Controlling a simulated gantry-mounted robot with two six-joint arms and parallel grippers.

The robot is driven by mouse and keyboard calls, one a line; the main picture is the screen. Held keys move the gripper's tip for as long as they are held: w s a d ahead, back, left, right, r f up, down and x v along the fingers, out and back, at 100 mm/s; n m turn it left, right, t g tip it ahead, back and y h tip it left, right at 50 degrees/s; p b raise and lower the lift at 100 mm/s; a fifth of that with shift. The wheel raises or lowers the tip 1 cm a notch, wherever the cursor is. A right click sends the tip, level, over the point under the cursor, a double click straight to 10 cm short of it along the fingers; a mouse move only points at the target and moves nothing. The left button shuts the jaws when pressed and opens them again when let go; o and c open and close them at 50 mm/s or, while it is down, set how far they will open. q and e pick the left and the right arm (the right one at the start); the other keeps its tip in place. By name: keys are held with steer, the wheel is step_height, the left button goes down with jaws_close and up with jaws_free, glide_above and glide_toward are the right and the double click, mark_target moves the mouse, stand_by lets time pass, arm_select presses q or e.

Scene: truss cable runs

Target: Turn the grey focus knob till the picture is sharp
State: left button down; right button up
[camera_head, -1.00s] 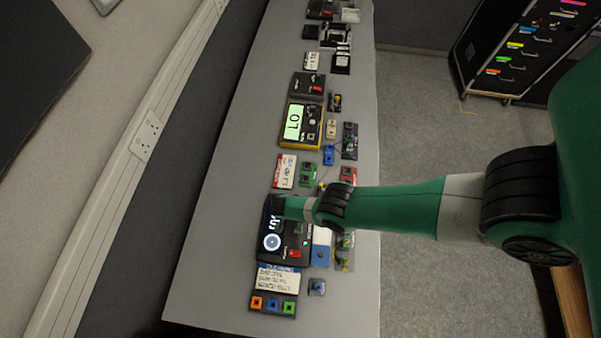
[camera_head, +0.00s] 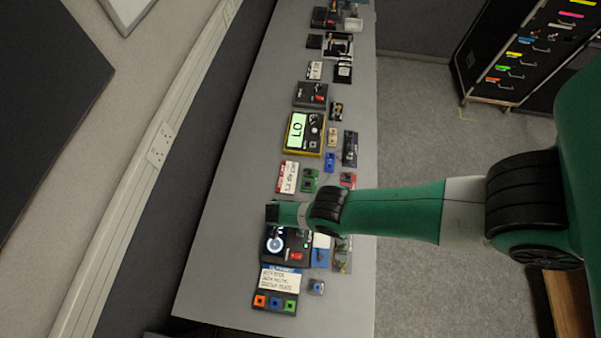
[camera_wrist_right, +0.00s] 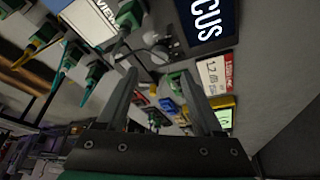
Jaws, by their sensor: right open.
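The black focus unit (camera_head: 300,246) stands on the bench, its screen showing a pale ring and its face carrying a red switch (camera_head: 297,257). In the right wrist view its dark screen (camera_wrist_right: 209,22) shows large white letters ending in "CUS". A small rounded grey part, possibly the knob (camera_wrist_right: 158,48), sits beside the screen, too small to tell surely. My right gripper (camera_wrist_right: 158,72) is open, its two dark fingers apart with nothing gripped between them. In the head view the right gripper (camera_head: 272,213) hangs over the unit's far end and hides part of the screen. My left gripper is not in view.
A white and blue label card (camera_head: 280,279) lies at the unit's near side, and a red and white card (camera_head: 288,177) beyond it. A yellow meter reading "LO" (camera_head: 303,133) stands farther along. Green plugs with cables (camera_wrist_right: 95,72) show beside the unit in the wrist view.

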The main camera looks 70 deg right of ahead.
arm_select(q)
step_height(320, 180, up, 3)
steer(key=shift+p, duration=0.9)
arm_select(e)
steer(key=v, duration=0.4)
steer(key=shift+f, duration=0.1)
